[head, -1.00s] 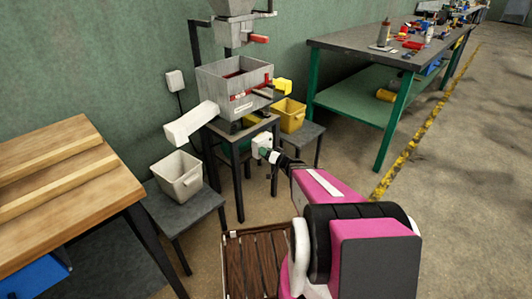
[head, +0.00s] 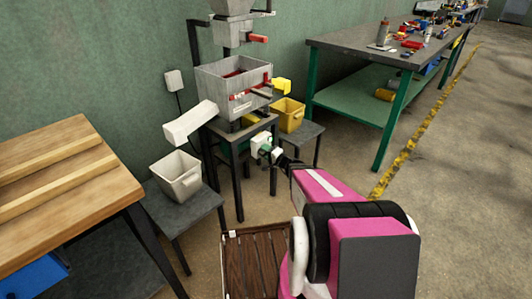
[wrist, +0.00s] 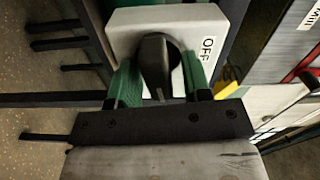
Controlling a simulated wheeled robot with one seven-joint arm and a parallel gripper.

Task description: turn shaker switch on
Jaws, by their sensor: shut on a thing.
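The shaker switch is a pale box (wrist: 205,18) with a black rotary knob (wrist: 155,62). An "OFF" label is on its face, right of the knob in the wrist view. In the head view the switch box (head: 258,142) is small, near the front right of the shaker's stand. My gripper (wrist: 160,85) has its green fingers on either side of the knob and is shut on it. The knob's ridge runs roughly up and down in the wrist view. The shaker (head: 225,98) is a grey box with red parts and a white spout.
A white bin (head: 180,182) stands on a low stool below the spout. A yellow bin (head: 289,122) is right of the shaker. A wooden-topped table (head: 60,180) is at the left and a green-legged workbench (head: 350,48) at the right. The floor at the right is open.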

